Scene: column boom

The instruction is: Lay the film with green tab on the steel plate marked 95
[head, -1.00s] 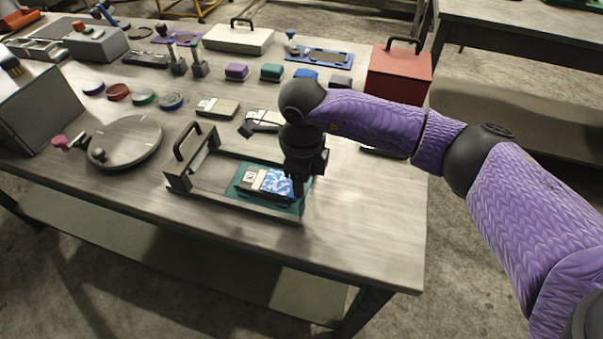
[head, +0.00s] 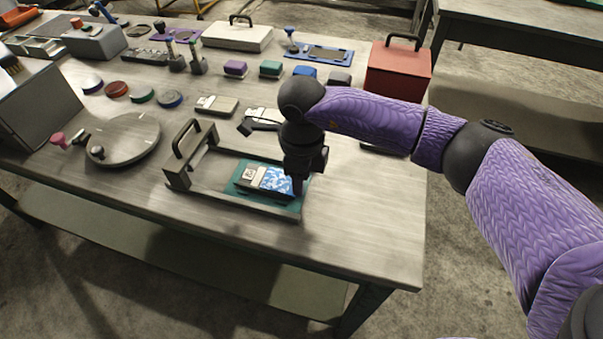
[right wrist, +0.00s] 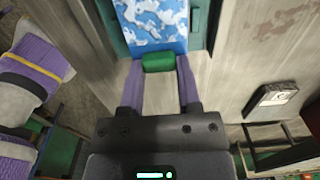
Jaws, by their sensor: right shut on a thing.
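A blue-and-white patterned film (head: 275,181) lies over a block on the teal bed (head: 240,189) of a framed press with a black handle. A pale plate end with a dark mark (head: 250,174) shows left of the film; I cannot read the mark. My right gripper (head: 297,188) is at the film's right end. In the right wrist view, the gripper (right wrist: 160,68) is shut on the film's green tab (right wrist: 158,62), with the blue-and-white film (right wrist: 152,20) stretching away beyond it. Whether the film lies fully flat is unclear. My left gripper is out of view.
Two labelled plates, one at left (head: 216,105) and one partly hidden (head: 262,115), lie behind the press. A round grey disc (head: 128,140) is at left. A red box (head: 398,70) stands at the back right. The front right of the table is clear.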

